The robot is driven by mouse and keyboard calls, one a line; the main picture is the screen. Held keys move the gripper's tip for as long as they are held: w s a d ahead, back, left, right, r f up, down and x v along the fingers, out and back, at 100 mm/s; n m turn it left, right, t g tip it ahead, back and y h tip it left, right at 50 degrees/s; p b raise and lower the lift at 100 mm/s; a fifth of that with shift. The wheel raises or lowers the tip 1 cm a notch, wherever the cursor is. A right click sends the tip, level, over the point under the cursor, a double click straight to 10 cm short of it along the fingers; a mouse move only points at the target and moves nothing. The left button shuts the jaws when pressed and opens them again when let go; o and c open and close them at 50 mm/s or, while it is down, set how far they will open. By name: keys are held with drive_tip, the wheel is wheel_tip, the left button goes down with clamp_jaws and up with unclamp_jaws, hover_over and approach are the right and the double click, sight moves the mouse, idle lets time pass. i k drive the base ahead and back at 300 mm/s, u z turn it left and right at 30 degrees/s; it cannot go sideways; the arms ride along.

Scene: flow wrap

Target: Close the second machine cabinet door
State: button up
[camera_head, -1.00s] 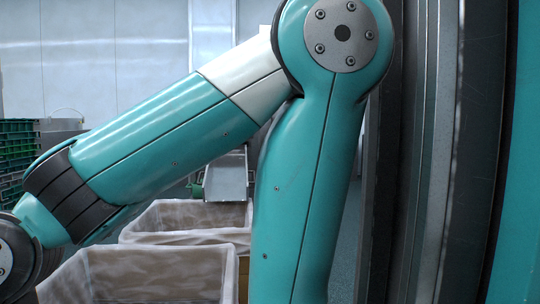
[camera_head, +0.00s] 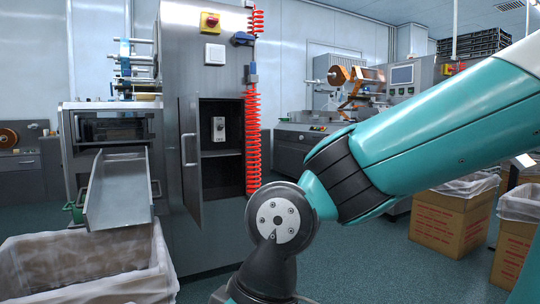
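A tall grey machine cabinet (camera_head: 180,60) stands left of centre in the head view. Its narrow metal door (camera_head: 190,160) stands open, swung out to the left, with a vertical handle on its face. The opening shows a dark inside with a shelf and a small light-grey switch box (camera_head: 218,129). My teal arm crosses the right and lower middle of the view, in front of the cabinet's lower right. My gripper is not in view. Which cabinet counts as the second one cannot be told from this view.
A metal chute (camera_head: 118,190) slopes down beside the cabinet, above a lined bin (camera_head: 75,262) at lower left. A red coiled hose (camera_head: 253,140) hangs along the cabinet's right edge. Cardboard boxes (camera_head: 452,222) with liners stand at right. Floor (camera_head: 365,262) shows between cabinet and boxes.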

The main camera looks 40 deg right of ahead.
sight(188, 104)
drive_tip(key=z, duration=0.3)
drive_tip(key=k, duration=0.55)
drive_tip(key=z, duration=0.8)
drive_tip(key=i, duration=1.3)
drive_tip(key=u, duration=0.5)
drive_tip(key=i, duration=1)
drive_tip(key=u, duration=0.85)
